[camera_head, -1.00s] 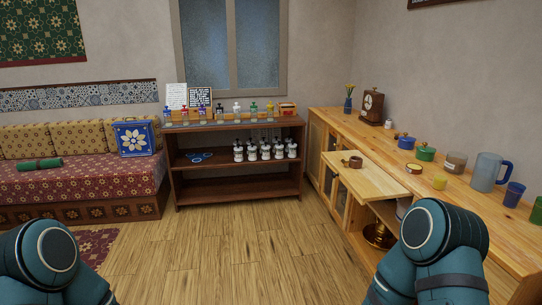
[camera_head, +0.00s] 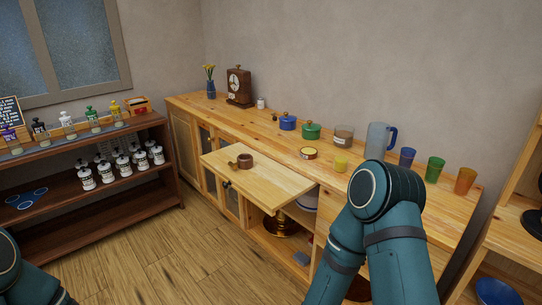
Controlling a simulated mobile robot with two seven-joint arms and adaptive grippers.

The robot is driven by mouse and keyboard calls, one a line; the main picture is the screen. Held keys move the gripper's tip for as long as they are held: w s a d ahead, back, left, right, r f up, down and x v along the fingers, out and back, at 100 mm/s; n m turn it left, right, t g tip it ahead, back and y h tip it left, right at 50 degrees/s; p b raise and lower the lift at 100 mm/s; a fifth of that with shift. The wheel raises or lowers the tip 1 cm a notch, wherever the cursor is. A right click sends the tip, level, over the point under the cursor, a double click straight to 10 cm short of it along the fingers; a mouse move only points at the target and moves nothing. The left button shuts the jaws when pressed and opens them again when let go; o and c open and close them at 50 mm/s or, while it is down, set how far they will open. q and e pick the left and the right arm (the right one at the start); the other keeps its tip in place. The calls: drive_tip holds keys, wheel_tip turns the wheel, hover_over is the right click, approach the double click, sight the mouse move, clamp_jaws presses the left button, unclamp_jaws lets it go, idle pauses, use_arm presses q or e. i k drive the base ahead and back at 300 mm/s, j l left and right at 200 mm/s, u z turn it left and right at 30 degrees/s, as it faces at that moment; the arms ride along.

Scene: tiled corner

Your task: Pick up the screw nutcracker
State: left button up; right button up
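A small brown wooden piece, round like a cup with a short knob or handle on its left, sits on the pale pull-out board (camera_head: 270,185); it looks like the screw nutcracker (camera_head: 246,161). It lies near the board's far left part, with nothing touching it. My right arm's teal links rise at the lower right, in front of the cabinet. A bit of my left arm shows at the lower left corner. Neither gripper is in view.
The long wooden cabinet (camera_head: 350,190) carries a blue pot (camera_head: 288,123), a green pot (camera_head: 311,131), a blue-grey pitcher (camera_head: 377,141), coloured cups and a clock (camera_head: 238,87). A brass object (camera_head: 281,224) stands beneath the board. A dark shelf (camera_head: 110,200) is at left. Floor between is clear.

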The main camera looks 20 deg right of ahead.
sight(245, 162)
drive_tip(key=i+j+z, duration=0.25)
drive_tip(key=z, duration=0.2)
drive_tip(key=i+j+z, duration=0.55)
drive_tip(key=j+z, duration=0.3)
drive_tip(key=i+j+z, duration=0.15)
drive_tip(key=j+z, duration=0.25)
